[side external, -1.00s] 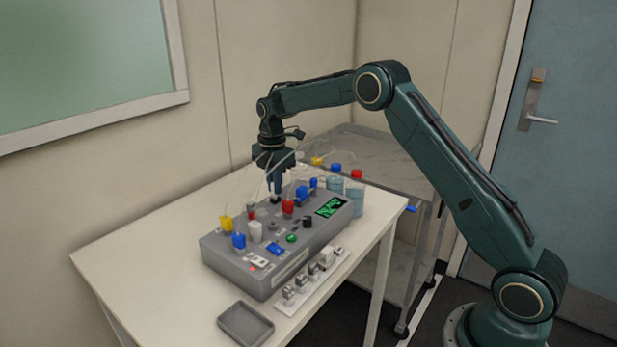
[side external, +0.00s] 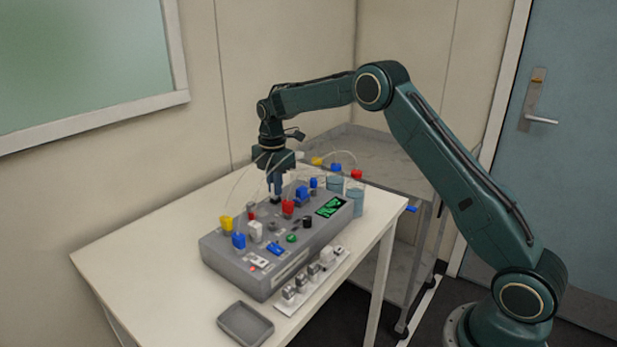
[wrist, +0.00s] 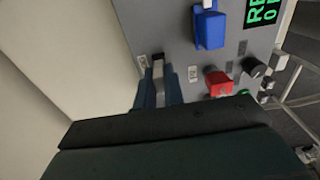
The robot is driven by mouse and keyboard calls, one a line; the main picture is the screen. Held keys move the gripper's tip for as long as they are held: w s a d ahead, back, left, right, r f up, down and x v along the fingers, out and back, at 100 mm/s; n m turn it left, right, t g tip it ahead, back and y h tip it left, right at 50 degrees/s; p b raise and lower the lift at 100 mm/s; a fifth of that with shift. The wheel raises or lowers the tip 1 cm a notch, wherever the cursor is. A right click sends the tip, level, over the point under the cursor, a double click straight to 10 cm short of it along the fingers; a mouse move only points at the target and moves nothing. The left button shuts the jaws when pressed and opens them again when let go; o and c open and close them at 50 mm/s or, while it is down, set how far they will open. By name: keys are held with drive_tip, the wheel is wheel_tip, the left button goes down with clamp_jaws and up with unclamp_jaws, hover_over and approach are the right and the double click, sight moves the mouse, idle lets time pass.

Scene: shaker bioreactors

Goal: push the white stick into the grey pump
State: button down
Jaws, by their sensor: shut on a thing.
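My gripper (side external: 275,196) points straight down at the back edge of the grey console's top (side external: 245,279). In the wrist view its two blue-grey fingers (wrist: 159,84) are shut on a narrow pale strip between them, which looks like the white stick (wrist: 159,94). The fingertips are at the console's top panel, and the stick's lower end is hidden. I cannot tell which part is the grey pump, or how deep the stick sits. A red-capped part (side external: 288,207) stands just right of the fingers.
Blue parts (side external: 302,193) and a green display (side external: 331,206) are farther right on the console. A grey tray (side external: 245,324) lies in front. The table's left side is clear.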

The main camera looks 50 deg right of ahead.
drive_tip(key=shift+f, duration=0.25)
drive_tip(key=c, duration=1.4)
unclamp_jaws()
drive_tip(key=shift+c, duration=0.2)
wheel_tip(320, 180, up, 14)
